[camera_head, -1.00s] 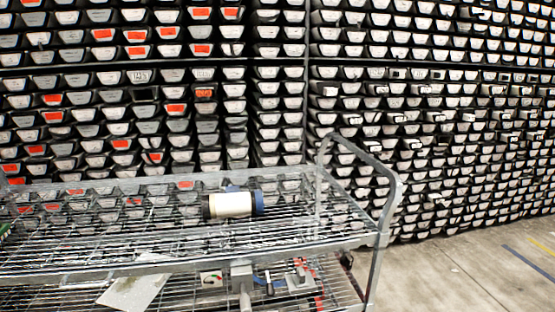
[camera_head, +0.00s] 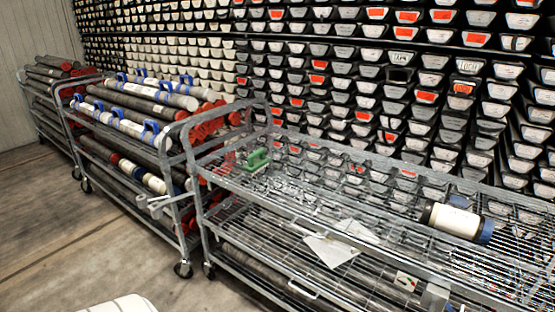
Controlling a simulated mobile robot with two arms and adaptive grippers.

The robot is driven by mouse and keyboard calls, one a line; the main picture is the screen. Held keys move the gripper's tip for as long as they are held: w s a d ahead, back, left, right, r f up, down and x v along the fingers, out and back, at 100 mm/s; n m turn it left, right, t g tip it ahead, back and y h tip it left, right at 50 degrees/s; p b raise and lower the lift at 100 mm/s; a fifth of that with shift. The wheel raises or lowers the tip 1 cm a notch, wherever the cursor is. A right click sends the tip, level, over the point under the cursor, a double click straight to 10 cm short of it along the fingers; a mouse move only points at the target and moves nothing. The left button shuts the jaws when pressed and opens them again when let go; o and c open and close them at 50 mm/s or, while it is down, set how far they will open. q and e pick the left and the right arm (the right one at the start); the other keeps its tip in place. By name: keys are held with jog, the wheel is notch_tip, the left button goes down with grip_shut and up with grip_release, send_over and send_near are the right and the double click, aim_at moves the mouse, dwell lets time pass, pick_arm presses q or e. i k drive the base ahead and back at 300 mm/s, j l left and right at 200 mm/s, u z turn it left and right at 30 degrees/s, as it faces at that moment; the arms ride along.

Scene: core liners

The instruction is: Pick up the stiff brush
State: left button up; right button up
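A green object (camera_head: 258,160) lies on the top wire shelf of the near cart (camera_head: 330,200), toward its left end. It looks like the stiff brush, but it is too small to be sure; its bristles cannot be made out. Neither of my grippers shows in the head view.
A white-and-dark cylinder with a blue end (camera_head: 457,221) lies on the same shelf at right. White sheets (camera_head: 332,250) show on the lower level. A second cart (camera_head: 172,215) holding long tubes stands at left. Labelled trays (camera_head: 400,60) fill the wall. Floor (camera_head: 70,240) at front left is clear.

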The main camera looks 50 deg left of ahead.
aim_at(253, 166)
jog(key=u, duration=1.65)
jog(key=i+u, duration=0.2)
jog(key=i, duration=0.4)
